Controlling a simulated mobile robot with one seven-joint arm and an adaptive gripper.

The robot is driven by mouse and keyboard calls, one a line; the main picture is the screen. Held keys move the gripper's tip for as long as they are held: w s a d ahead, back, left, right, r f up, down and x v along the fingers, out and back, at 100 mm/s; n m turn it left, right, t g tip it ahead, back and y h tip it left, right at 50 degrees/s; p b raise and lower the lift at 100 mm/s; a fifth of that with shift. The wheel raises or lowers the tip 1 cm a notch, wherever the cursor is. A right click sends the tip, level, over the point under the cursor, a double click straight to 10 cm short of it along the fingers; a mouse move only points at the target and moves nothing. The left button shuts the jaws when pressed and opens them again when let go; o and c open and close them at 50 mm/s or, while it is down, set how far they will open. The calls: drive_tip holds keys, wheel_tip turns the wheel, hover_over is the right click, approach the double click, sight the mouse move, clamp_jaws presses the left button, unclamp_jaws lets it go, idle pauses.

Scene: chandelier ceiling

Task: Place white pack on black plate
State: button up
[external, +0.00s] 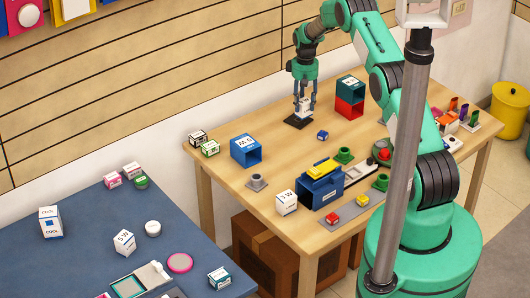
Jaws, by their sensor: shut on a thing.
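My gripper (303,100) points down over the back part of the wooden table. It is shut on a white pack (304,105), which sits between its fingers. The black plate (298,121) lies flat on the table directly below the pack. The pack is at or just above the plate; I cannot tell if they touch. The fingers hide part of the pack's sides.
A green box on a red box (349,106) stands close right of my gripper. A blue open box (246,151) is to the left front, and a small blue cube (322,135) is nearer. Bare wooden table (285,150) lies in front of the plate.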

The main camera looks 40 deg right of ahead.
sight(304, 110)
drive_tip(key=shift+f, duration=0.1)
drive_tip(key=shift+f, duration=1.65)
drive_tip(key=shift+f, duration=0.15)
drive_tip(key=o, duration=1.3)
wheel_tip(304, 110, up, 12)
drive_tip(key=shift+r, duration=0.15)
drive_tip(key=shift+r, duration=0.1)
